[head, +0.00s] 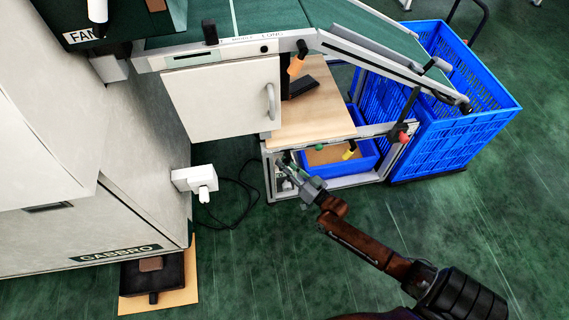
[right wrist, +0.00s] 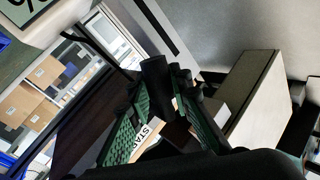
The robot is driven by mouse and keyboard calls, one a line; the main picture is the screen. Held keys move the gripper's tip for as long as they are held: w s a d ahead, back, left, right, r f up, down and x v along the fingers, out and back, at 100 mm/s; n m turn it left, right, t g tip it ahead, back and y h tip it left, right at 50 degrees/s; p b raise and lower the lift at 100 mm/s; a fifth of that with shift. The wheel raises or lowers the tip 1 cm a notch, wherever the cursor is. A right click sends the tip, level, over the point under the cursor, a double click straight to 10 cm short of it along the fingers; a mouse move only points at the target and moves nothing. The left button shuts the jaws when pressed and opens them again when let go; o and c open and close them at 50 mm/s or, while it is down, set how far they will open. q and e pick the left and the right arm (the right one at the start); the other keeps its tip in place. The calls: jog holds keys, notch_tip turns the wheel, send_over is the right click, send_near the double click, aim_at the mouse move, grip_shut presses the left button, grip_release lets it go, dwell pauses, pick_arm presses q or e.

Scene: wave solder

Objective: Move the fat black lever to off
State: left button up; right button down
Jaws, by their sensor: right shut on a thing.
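My right gripper (head: 287,161) reaches in from the lower right in the head view, at the lower frame of the conveyor stand. In the right wrist view its green-padded fingers (right wrist: 162,88) are shut on a fat black lever (right wrist: 156,76), whose round dark end shows between the fingertips. A white label (right wrist: 146,136) reading "STAG", partly cut off, shows between the fingers. In the head view the lever is too small and hidden by the gripper to make out. Whether it stands at off cannot be told. My left gripper is not in view.
A white cabinet door (head: 222,100) is left of the gripper. An orange-knobbed lever (head: 297,65), a yellow-knobbed lever (head: 350,150) and a red knob (head: 403,135) are near. A blue crate (head: 450,125) stands right. A black cable (head: 235,190) lies on open green floor.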

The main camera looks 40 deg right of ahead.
jog(key=c, duration=2)
grip_release()
jog(key=shift+s+f, duration=0.1)
jog(key=shift+s, duration=0.2)
jog(key=s, duration=0.7)
jog(key=s+f, duration=0.1)
jog(key=s, duration=0.3)
jog(key=shift+s+d+f, duration=0.1)
jog(key=shift+d, duration=0.1)
